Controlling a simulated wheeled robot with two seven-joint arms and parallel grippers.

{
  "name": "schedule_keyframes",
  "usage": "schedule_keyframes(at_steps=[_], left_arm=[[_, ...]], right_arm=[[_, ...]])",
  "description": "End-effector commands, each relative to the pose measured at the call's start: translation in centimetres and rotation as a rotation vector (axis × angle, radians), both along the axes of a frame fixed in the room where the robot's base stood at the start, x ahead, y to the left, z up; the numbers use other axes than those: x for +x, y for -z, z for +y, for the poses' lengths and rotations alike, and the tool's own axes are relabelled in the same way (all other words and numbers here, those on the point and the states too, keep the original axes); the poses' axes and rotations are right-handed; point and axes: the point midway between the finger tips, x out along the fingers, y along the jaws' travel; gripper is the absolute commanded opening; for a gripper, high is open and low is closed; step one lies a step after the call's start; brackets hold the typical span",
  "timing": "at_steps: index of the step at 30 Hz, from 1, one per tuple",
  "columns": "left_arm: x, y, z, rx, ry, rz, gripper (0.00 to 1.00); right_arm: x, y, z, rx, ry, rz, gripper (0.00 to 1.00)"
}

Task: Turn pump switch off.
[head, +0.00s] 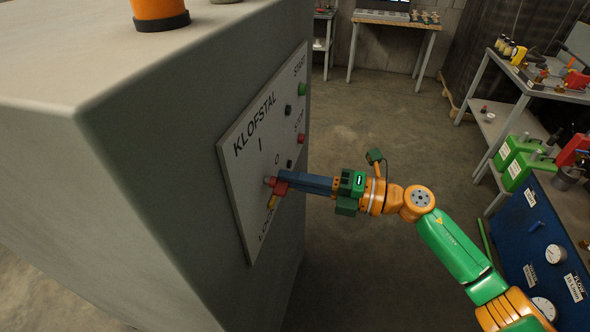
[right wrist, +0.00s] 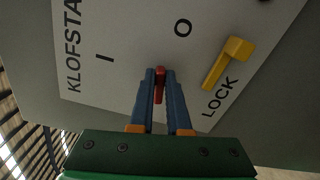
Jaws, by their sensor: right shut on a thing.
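The panel marked KLOFSTAL (head: 240,165) is on the side of a grey cabinet, with I, O and LOCK marks. It fills much of the right wrist view (right wrist: 125,30). The red switch handle (right wrist: 159,84) sits between my right gripper's fingers, which are shut on it. In the head view the red handle (head: 281,187) shows at the tips of my right gripper (head: 285,180). A yellow lever (right wrist: 228,62) stands beside LOCK, apart from the fingers; it also shows below the red handle (head: 272,202). The fingers hide part of the handle. My left gripper is out of view.
A green START button (head: 302,89) and a red STOP button (head: 301,138) are farther along the panel. An orange object (head: 158,12) stands on the cabinet (head: 60,70). A blue unit with gauges (head: 530,235) is at the right. The floor between is open.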

Motion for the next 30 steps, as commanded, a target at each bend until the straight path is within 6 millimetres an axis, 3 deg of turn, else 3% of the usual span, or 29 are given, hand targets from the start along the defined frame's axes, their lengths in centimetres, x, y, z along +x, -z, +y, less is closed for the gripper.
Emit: schedule_keyframes(at_steps=[12,30], left_arm=[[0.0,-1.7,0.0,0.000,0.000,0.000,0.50],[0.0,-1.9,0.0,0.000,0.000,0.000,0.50]], right_arm=[[-0.1,0.3,0.1,0.061,-0.003,0.196,0.00],[-0.1,0.5,0.0,0.073,-0.002,0.235,0.00]])
